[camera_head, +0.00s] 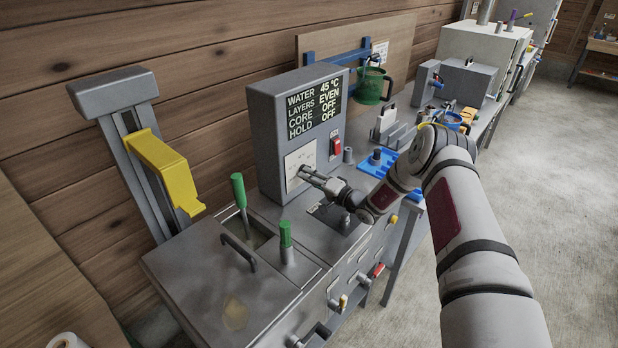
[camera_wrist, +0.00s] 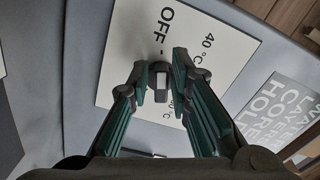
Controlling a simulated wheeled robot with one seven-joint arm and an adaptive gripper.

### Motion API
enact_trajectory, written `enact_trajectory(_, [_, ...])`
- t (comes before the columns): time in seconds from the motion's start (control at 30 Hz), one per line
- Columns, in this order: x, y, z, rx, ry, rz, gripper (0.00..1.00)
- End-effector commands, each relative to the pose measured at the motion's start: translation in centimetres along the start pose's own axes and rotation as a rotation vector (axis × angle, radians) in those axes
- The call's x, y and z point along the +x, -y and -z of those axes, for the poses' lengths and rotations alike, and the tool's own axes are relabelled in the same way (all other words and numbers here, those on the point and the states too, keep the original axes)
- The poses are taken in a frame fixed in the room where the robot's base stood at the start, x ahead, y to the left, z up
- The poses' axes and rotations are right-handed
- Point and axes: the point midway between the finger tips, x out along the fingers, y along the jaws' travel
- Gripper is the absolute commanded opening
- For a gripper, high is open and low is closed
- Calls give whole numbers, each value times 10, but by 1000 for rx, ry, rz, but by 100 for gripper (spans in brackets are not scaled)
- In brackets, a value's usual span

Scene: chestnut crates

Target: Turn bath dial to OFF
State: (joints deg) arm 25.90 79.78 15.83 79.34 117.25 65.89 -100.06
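The bath dial (camera_wrist: 159,77) is a small dark knob with a pale mark, on a white plate (camera_wrist: 118,52) printed "OFF", "40 °C" and a partly hidden third label. I cannot tell for sure which label the dial points at. In the head view the plate (camera_head: 293,161) is on the front of a grey control box (camera_head: 266,140), low and left. My gripper (camera_head: 304,171) is in front of it. In the wrist view my gripper (camera_wrist: 158,72) is open, its green-padded fingers apart on either side of the dial. Contact with the dial cannot be told.
The box's screen (camera_head: 314,106) reads water 45 °C, layers even, core off, hold off. A red switch (camera_head: 336,144) sits right of the plate. Green handles (camera_head: 286,234) stand up from the metal bath (camera_head: 218,270) below left. A yellow bracket (camera_head: 165,170) is farther left.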

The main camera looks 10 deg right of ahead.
Motion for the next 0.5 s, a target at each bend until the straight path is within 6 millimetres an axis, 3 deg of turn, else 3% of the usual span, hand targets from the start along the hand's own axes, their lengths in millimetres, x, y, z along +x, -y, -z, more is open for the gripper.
enact_trajectory(0.33, [-1, 1, 1, 0, -2, 1, 32])
enact_trajectory(0.5, [-16, 0, 2, 2, -3, 0, 32])
